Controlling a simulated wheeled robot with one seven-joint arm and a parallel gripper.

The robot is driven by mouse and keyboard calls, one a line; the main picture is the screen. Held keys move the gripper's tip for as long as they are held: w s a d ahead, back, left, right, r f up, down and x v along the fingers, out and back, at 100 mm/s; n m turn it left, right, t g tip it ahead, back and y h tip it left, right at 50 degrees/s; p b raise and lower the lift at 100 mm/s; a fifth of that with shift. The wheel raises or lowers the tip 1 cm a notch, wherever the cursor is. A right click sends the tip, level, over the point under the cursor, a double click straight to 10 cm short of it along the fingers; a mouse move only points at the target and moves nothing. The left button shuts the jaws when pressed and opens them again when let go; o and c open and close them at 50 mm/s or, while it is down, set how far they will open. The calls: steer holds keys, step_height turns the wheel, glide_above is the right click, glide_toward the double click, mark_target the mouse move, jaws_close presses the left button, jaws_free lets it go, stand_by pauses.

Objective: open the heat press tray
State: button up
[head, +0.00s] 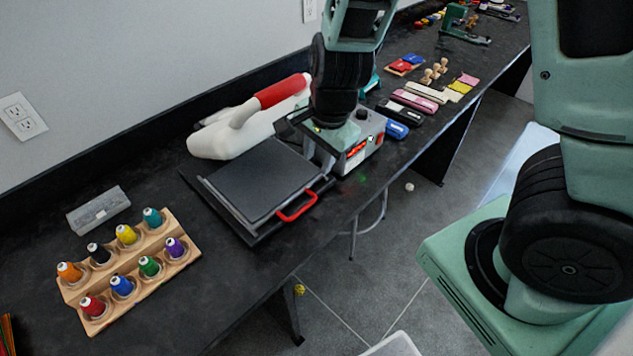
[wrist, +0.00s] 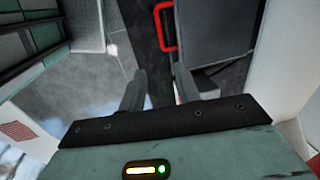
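The heat press tray (head: 262,178) is a flat dark grey slab on a dark frame on the black counter, in the head view. Its red loop handle (head: 297,207) is at the front right corner, toward the counter's edge. The handle also shows in the wrist view (wrist: 164,27), beyond my fingertips and near the top. My gripper (wrist: 159,73) is open with nothing between its fingers, and apart from the handle. In the head view my wrist is over the right side of the press, in front of the grey control box (head: 362,151); the fingers are mostly hidden there.
A white press part with a red grip (head: 284,91) stands behind the tray. A wooden rack of several thread spools (head: 140,283) and a grey block (head: 97,211) are at left. Staplers (head: 414,101) and stamps lie beyond the control box. Open floor is in front of the counter.

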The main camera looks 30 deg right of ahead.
mark_target(308, 204)
steer(key=w+f+b, duration=0.1)
steer(key=f, duration=0.4)
steer(key=w+f+b, duration=0.1)
steer(key=f, duration=0.5)
steer(key=w+f+b, duration=0.1)
steer(key=f, duration=0.5)
steer(key=shift+w+a, duration=0.15)
steer(key=shift+a, duration=0.2)
jaws_close()
